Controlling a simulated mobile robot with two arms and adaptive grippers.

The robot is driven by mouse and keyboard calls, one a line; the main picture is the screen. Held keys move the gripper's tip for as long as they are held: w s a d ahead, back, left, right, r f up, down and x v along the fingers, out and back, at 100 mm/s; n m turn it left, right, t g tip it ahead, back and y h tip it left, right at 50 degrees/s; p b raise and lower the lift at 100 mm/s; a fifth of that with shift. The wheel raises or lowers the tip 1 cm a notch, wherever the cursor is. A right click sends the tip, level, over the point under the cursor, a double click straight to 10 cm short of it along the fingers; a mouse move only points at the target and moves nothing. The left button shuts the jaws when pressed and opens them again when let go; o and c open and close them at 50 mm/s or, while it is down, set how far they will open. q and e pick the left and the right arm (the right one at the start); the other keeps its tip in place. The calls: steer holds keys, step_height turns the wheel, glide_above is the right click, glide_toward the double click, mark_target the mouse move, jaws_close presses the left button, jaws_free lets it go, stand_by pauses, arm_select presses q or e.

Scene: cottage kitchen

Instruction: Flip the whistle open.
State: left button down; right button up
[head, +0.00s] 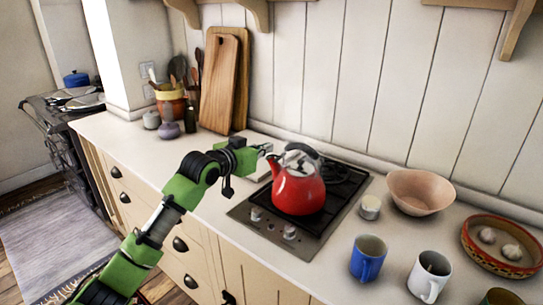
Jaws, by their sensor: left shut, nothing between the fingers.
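A red kettle (298,190) with a silvery top and a dark handle stands upright on the black hob (340,190). Its spout points left, towards my left gripper. The whistle at the spout tip (273,160) is too small to make out, and I cannot tell whether it is open or shut. My left gripper (267,148) is shut and empty, just left of and slightly above the spout. I cannot tell whether it touches the spout. My right gripper is not in view.
Right of the hob are a small pale jar (370,207), a pink bowl (422,192), a blue mug (368,258), a white mug (428,276) and a red dish (502,262) holding garlic. Cutting boards (219,85) lean behind my arm. The counter left of the hob (140,150) is mostly clear.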

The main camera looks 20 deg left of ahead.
arm_select(q)
steer(key=shift+w+d+f+p, duration=0.15)
steer(key=shift+w+f+p, duration=0.1)
steer(key=shift+w+f, duration=0.45)
steer(key=shift+w+d+f+p, duration=0.15)
steer(key=shift+w+f+p, duration=0.2)
steer(key=shift+f, duration=0.6)
steer(key=shift+w+d+f+p, duration=0.2)
steer(key=shift+w+f, duration=0.35)
steer(key=shift+f, duration=0.25)
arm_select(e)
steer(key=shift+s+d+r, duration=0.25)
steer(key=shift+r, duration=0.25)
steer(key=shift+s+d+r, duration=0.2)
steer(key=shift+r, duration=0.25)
arm_select(q)
steer(key=shift+m, duration=0.4)
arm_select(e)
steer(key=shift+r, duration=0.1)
